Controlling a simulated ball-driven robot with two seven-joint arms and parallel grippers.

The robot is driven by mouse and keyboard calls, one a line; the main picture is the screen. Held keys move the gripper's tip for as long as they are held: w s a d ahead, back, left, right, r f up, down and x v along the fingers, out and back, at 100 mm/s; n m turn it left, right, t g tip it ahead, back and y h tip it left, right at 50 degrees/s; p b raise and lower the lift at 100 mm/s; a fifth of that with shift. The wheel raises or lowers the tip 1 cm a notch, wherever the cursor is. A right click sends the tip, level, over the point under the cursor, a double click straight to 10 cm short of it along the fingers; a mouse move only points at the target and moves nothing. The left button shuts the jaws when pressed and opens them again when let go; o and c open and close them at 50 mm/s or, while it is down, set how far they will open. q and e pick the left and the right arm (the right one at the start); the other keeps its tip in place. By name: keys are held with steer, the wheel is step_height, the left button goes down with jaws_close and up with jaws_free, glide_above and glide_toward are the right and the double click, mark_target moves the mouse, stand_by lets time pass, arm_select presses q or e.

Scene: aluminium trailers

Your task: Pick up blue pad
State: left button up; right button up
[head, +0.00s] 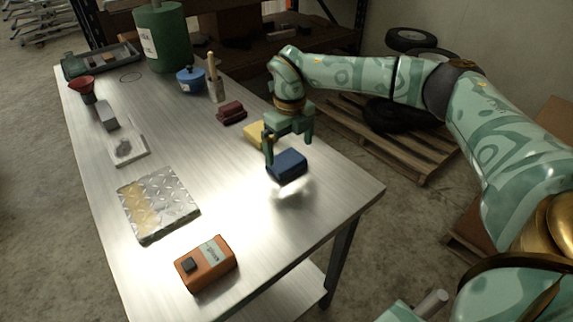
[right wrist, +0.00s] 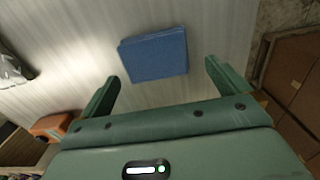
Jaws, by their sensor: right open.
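The blue pad (head: 288,164) is a small block lying flat on the metal table near its right edge. In the right wrist view the blue pad (right wrist: 154,55) lies ahead of the fingers, roughly centred between them, with nothing touching it. My right gripper (head: 288,148) is over the pad in the head view, fingers pointing down; its fingers (right wrist: 160,82) are spread and empty. The exact height above the pad is hard to tell. My left gripper is not in view.
A yellow block (head: 254,134) sits just behind my right gripper, and a dark red block (head: 231,112) farther back. A diamond-plate piece (head: 157,203) and an orange box (head: 206,264) lie to the left and front. The table (head: 250,215) is clear in front of the pad.

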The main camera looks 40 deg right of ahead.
mark_target(286, 159)
steer(key=f, duration=0.1)
steer(key=f+b, duration=0.1)
steer(key=f, duration=0.2)
steer(key=shift+w+a+f+b, duration=0.3)
steer(key=shift+f+b, duration=0.05)
steer(key=shift+f, duration=0.05)
steer(key=shift+r, duration=0.15)
steer(key=shift+c, duration=0.7)
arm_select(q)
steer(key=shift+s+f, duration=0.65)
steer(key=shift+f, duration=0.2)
arm_select(e)
steer(key=c, duration=0.7)
steer(key=shift+o, duration=0.2)
